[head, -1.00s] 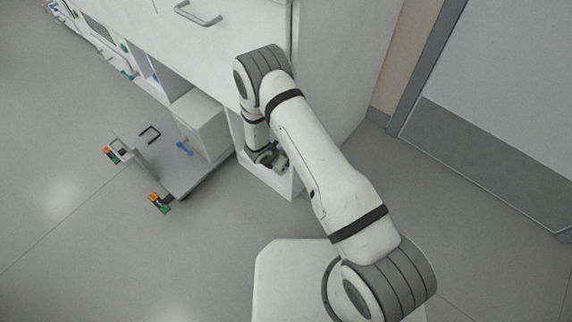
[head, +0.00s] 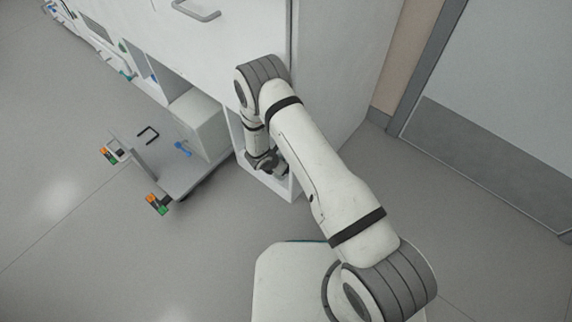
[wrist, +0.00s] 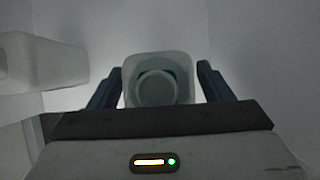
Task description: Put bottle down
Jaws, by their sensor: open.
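In the wrist view a pale, translucent bottle (wrist: 156,92) with a round top stands between the two dark blue fingers of my gripper (wrist: 160,80). The fingers are open, with a small gap on each side of the bottle. In the head view my gripper (head: 268,165) reaches down into the low white compartment (head: 283,188) at the bottom of the cabinet. The bottle cannot be made out there, as my arm covers most of the opening.
A second pale container (wrist: 40,65) is at the left in the wrist view. In the head view a low cart (head: 172,178) with a white box (head: 200,125) stands left of the compartment. The white cabinet (head: 215,45) rises above, and open floor lies to the left.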

